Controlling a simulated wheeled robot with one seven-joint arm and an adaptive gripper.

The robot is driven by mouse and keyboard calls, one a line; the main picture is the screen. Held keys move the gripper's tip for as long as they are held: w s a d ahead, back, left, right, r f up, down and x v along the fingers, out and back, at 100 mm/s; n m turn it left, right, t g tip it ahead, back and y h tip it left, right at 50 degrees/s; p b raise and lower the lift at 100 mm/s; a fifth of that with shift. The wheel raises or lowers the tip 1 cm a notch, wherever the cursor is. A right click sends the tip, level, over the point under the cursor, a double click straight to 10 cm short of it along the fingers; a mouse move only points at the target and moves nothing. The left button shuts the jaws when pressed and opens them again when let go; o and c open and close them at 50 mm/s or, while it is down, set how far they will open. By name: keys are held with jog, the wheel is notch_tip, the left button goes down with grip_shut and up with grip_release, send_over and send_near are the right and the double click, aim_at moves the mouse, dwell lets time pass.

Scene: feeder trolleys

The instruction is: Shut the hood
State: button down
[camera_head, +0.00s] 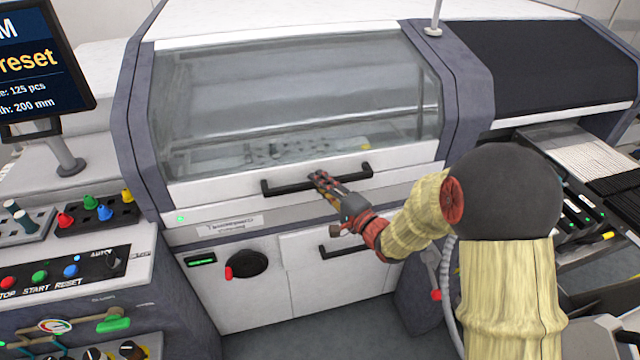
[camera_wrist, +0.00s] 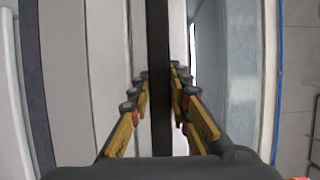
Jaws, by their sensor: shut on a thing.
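The hood (camera_head: 300,95) is a large clear window in a white frame on the front of the machine. It looks lowered, with its white lower edge close above the white front panel; I cannot tell whether it is fully seated. A black bar handle (camera_head: 275,187) runs along its lower edge. My gripper (camera_head: 322,182) is at the middle of this handle, shut on it. In the wrist view the handle (camera_wrist: 158,60) runs between the yellow fingers of my gripper (camera_wrist: 159,88). The fingertips hide a short part of the handle.
A second black handle (camera_head: 345,248) is on the lower cabinet door. A control panel (camera_head: 65,275) with buttons and a monitor (camera_head: 40,65) stand at the left. Feeder trays (camera_head: 585,165) are at the right. Grey floor (camera_head: 340,335) shows below the machine.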

jog(key=s+d+r+g+h+p, duration=0.1)
jog(key=s+r+p, duration=0.2)
jog(key=r+p, duration=0.4)
jog(key=p, duration=0.4)
jog(key=shift+s+r+m, duration=0.25)
jog(key=shift+s+m, duration=0.15)
jog(key=c, duration=1.6)
grip_release()
jog(key=shift+c, duration=0.2)
jog(key=v, duration=1.2)
